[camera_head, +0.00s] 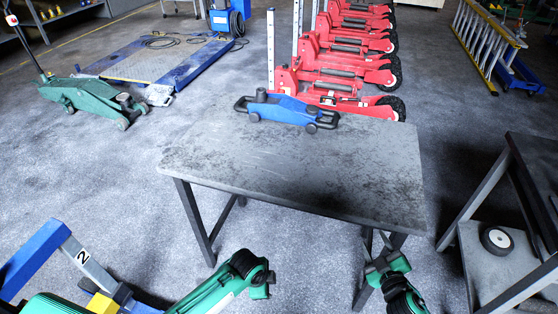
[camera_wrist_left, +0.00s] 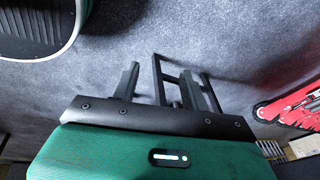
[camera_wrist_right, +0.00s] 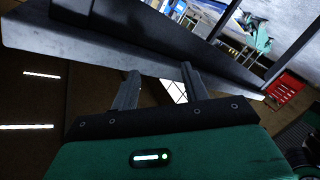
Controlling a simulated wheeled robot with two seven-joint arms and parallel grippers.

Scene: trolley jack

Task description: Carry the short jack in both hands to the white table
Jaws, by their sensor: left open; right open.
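The short jack is the small blue jack (camera_head: 288,109), with black loop handles at both ends. It lies along the far edge of the dark grey tabletop (camera_head: 300,165) in the head view. My right gripper (camera_head: 377,240) is open and empty, low beside the table's near right corner; its two fingers show apart in the right wrist view (camera_wrist_right: 160,72). My left gripper (camera_wrist_left: 155,72) is open and empty in the left wrist view, above the floor. In the head view, my left arm ends before the table's near side, its fingers hidden. No clearly white table shows.
Several red trolley jacks (camera_head: 345,75) stand in a row behind the table. A green jack (camera_head: 90,98) and a blue-framed platform (camera_head: 160,58) are at the left. A dark shelf with a wheel (camera_head: 497,240) stands at the right.

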